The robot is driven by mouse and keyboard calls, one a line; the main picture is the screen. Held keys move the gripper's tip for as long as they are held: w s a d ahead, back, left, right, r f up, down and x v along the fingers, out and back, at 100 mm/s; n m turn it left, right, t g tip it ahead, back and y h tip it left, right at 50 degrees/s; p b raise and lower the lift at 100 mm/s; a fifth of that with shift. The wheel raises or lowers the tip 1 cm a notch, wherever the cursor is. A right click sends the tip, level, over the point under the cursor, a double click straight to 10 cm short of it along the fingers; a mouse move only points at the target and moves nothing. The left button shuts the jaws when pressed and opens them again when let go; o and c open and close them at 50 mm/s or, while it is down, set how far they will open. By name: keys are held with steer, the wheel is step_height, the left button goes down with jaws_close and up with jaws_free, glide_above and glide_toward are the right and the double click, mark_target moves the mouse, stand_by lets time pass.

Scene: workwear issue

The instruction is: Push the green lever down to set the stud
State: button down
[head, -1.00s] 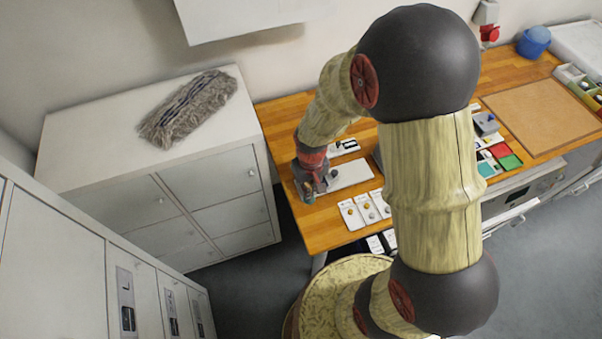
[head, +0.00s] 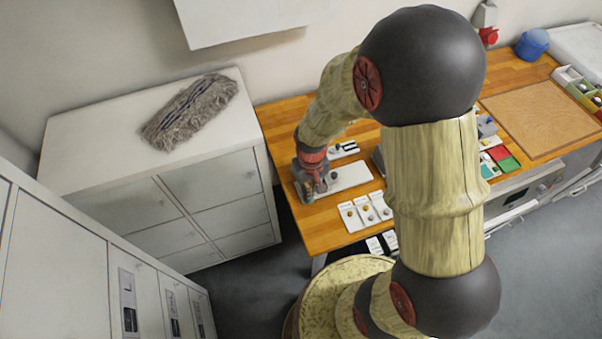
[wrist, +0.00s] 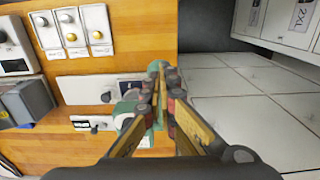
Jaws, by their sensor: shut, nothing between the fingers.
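In the wrist view my gripper (wrist: 163,88) is shut and empty, its fingers together over a green fitting at the table's end. A rounded green piece (wrist: 154,65) shows just beyond the fingertips, and a larger green part (wrist: 124,107) with a pale round piece lies left of the fingers. I take these for the lever and its press, but the fingers hide how they join. I cannot tell whether the fingertips touch the green. In the head view my gripper (head: 308,192) is low at the left end of the wooden table (head: 320,231).
Several white cards with knobs (head: 365,211) lie along the front edge. A white plate (head: 351,177) lies beside my gripper. A white cabinet with a grey furry pad (head: 190,108) stands left. My arm hides the table's middle; a tan board (head: 540,117) lies right.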

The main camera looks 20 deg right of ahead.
step_height(320, 180, up, 11)
steer(key=p, duration=0.7)
steer(key=shift+f, duration=0.15)
stand_by(0.5)
steer(key=shift+s, duration=0.1)
stand_by(0.4)
steer(key=s+t+b, duration=0.5)
steer(key=s+b, duration=0.6)
steer(key=b, duration=1.8)
steer(key=shift+s+f+t, duration=0.2)
steer(key=shift+s+t, duration=0.05)
steer(key=shift+t, duration=0.05)
